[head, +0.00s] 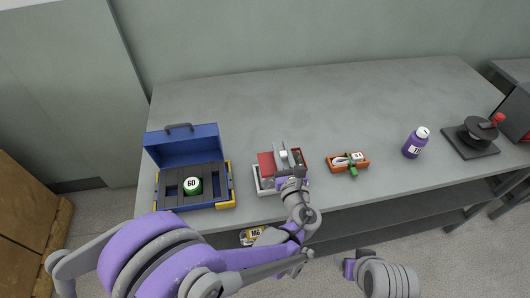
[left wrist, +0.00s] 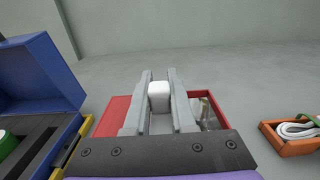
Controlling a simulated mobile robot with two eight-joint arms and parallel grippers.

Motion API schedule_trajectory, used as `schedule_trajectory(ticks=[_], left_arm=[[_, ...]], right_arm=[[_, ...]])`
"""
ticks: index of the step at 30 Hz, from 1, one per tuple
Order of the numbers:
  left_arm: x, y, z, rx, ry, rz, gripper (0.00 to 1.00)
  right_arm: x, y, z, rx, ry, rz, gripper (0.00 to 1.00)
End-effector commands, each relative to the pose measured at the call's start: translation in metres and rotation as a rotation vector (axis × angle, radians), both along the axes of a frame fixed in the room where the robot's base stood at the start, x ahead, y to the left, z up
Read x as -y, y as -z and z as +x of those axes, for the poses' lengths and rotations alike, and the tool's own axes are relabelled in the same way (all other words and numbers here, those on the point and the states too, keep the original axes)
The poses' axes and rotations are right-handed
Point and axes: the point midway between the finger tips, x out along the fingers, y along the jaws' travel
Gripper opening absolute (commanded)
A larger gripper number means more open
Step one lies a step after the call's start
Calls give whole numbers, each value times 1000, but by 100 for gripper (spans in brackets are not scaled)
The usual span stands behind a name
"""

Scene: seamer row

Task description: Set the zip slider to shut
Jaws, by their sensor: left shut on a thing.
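A red tray-like item (head: 265,161) with a pale base lies near the front edge of the table, right of the blue case. It also shows in the left wrist view (left wrist: 113,113), on both sides of my fingers. My left gripper (head: 285,153) is above it, its two grey fingers shut on a small white block, which looks like the zip slider (left wrist: 159,96). The fingers hide part of the red item and any zip track. Part of my right arm shows at the bottom; I cannot make out its fingers.
An open blue case (head: 184,147) with a green jar (head: 193,186) stands at left. An orange tray (head: 334,168) stands close on the right. Farther right are a purple bottle (head: 415,143) and a black device (head: 476,134). The table's back is clear.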

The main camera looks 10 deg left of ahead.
Motion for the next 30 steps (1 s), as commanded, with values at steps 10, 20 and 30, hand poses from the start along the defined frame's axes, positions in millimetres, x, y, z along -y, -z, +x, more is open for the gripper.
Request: schedule_trajectory(ticks=[10, 20, 30], left_arm=[[40, 0, 12, -1, 1, 1, 0], [39, 0, 12, -1, 0, 1, 45], [39, 0, 12, -1, 0, 1, 55]], right_arm=[[0, 5, -1, -2, 0, 0, 72], [0, 5, -1, -2, 0, 0, 72], [0, 5, -1, -2, 0, 0, 72]])
